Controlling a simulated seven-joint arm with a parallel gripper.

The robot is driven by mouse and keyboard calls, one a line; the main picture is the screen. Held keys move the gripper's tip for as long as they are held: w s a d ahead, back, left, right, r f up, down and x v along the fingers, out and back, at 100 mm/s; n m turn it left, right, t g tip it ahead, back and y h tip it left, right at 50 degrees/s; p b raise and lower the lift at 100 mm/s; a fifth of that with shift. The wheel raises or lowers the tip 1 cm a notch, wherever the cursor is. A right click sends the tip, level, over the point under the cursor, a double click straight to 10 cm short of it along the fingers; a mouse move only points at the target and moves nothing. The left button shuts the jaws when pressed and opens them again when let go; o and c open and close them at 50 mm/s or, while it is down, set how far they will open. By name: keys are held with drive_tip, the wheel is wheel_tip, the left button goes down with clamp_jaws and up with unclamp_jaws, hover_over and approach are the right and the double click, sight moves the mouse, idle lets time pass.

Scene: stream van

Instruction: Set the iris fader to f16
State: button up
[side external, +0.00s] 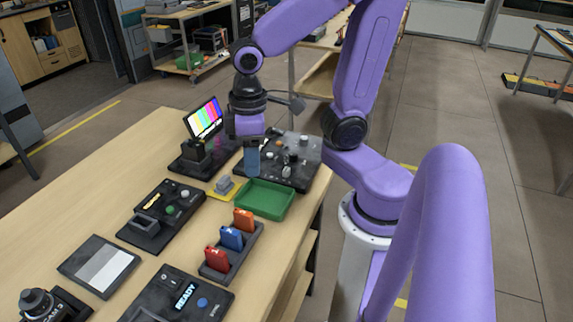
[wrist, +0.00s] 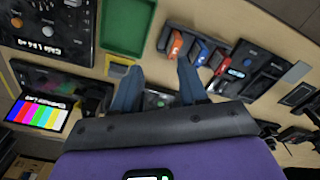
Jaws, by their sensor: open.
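I cannot tell for certain which control is the iris fader; no f16 mark is readable. A dark control panel (side external: 305,176) with several knobs lies at the far end of the table; it also shows at the upper left of the wrist view (wrist: 42,50). A nearer dark panel (side external: 146,232) has a grey handle, a green button and a pale knob. My gripper (side external: 252,172) points down above the table near the far panel and green tray, partly hiding the panel. In the wrist view its blue fingers (wrist: 158,72) are apart, with nothing between them.
A green tray (side external: 262,213) lies close by. A rack (side external: 243,252) holds red, blue and orange pieces. A colour-bar screen (side external: 204,119) stands at the back left. A grey block on a yellow base (side external: 222,195), a grey-scale card (side external: 80,255) and a READY panel (side external: 205,307) also lie on the table.

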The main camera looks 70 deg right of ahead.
drive_tip(key=w+d+m, duration=0.3)
drive_tip(key=w+m, duration=0.2)
wheel_tip(320, 180, up, 3)
drive_tip(key=m, duration=1.9)
hover_over(286, 169)
wheel_tip(286, 169, down, 17)
drive_tip(key=shift+s+f, duration=0.1)
drive_tip(key=shift+f, duration=0.05)
clamp_jaws()
